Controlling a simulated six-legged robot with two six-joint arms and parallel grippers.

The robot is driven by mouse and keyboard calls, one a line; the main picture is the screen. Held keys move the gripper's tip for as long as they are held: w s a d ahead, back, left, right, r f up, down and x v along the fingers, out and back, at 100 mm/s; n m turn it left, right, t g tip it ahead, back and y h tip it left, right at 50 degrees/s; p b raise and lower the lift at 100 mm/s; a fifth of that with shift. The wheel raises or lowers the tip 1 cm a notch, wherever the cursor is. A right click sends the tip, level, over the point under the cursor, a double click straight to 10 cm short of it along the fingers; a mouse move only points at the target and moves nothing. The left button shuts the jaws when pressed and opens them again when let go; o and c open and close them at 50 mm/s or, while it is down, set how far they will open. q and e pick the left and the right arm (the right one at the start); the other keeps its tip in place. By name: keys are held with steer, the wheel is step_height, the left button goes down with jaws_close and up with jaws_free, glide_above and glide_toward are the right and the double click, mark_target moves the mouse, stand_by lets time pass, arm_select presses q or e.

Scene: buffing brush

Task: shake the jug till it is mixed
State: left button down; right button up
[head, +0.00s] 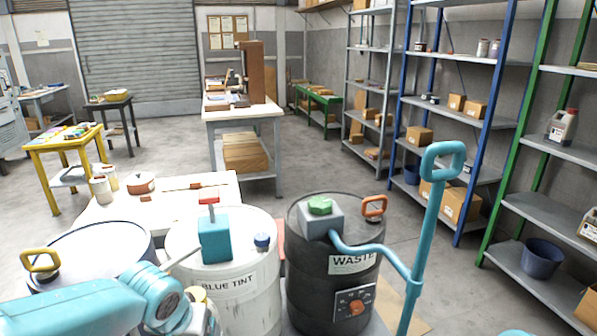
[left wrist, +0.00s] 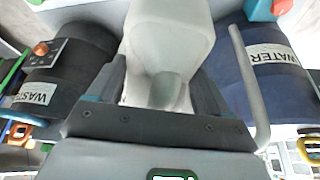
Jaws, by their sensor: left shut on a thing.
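In the left wrist view my left gripper (left wrist: 160,95) is shut on a pale, whitish jug (left wrist: 165,35). The dark fingers press on both its sides, and a rounded grey knob shows between them. In the head view my teal left arm comes in at the bottom left and mostly hides the jug. I cannot tell how full it is or how its contents look. My right gripper is not in view.
Close in front stand a dark-blue drum (head: 95,250), a white BLUE TINT drum (head: 250,290) with a teal pump (head: 214,238), and a black WASTE drum (head: 305,275) with a tall blue handle (head: 430,215). A white table (head: 150,212) stands behind; shelving lines the right.

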arm_select(q)
steer(key=a, duration=0.4)
steer(key=d+b, duration=0.1)
steer(key=d, duration=0.3)
steer(key=shift+d, duration=0.25)
steer(key=a, duration=0.5)
steer(key=d+b, duration=0.1)
steer(key=d, duration=0.4)
steer(key=a, duration=0.5)
steer(key=d, duration=0.5)
steer(key=shift+d+r+b, duration=0.1)
steer(key=shift+b, duration=0.25)
stand_by(0.3)
